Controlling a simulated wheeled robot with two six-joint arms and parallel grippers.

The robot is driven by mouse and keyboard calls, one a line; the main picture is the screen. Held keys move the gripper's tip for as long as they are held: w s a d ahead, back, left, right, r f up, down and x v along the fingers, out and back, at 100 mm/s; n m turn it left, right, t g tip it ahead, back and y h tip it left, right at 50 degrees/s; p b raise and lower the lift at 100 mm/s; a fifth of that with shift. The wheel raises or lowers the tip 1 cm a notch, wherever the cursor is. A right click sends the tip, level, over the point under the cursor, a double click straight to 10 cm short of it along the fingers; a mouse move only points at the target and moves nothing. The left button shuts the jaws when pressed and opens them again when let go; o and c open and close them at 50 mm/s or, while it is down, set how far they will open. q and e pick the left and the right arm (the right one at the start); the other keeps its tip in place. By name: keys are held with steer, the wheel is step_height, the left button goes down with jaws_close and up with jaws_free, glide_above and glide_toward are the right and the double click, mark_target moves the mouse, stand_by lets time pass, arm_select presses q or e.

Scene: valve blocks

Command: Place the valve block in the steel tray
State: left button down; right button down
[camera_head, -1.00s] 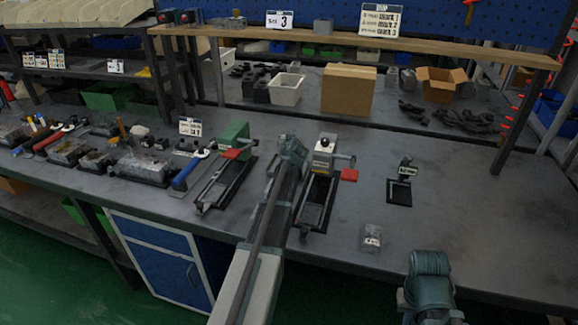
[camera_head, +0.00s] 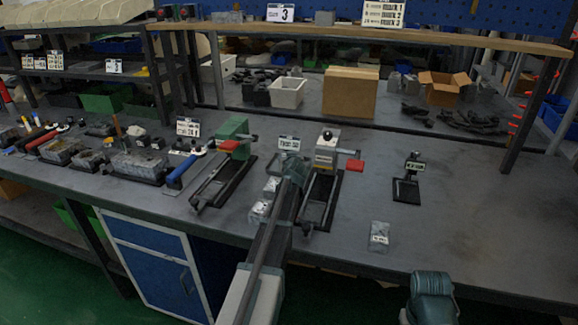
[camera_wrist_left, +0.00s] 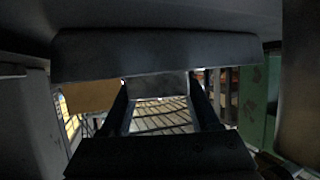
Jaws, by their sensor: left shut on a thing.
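My left gripper (camera_wrist_left: 158,108) is shut on a small grey block (camera_wrist_left: 158,86), seen dimly between its two dark jaws in the left wrist view. In the head view the arm hides the jaws and the held block. Two grey blocks (camera_head: 271,187) (camera_head: 259,210) sit just left of the arm, beside a white label stand (camera_head: 289,143). Another small grey block with a white label (camera_head: 379,236) lies alone near the table's front edge. I cannot tell which surface is the steel tray; the arm covers part of this area. My right gripper is not in view.
A green-headed fixture (camera_head: 232,137) stands left of the arm, and a grey one with a red handle (camera_head: 326,150) stands close on its right. A small black stand (camera_head: 407,190) is farther right. The right of the table (camera_head: 480,220) is clear.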

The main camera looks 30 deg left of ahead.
arm_select(q)
steer(key=shift+f, duration=0.15)
steer(key=shift+c, duration=0.6)
jaws_free()
steer(key=shift+s+d+r+p, duration=0.1)
steer(key=shift+s+r+p, duration=0.05)
steer(key=shift+r+p, duration=0.15)
steer(key=p+v, duration=0.4)
steer(key=v, duration=0.7)
steer(key=shift+s+d, duration=0.25)
steer(key=shift+s, duration=0.05)
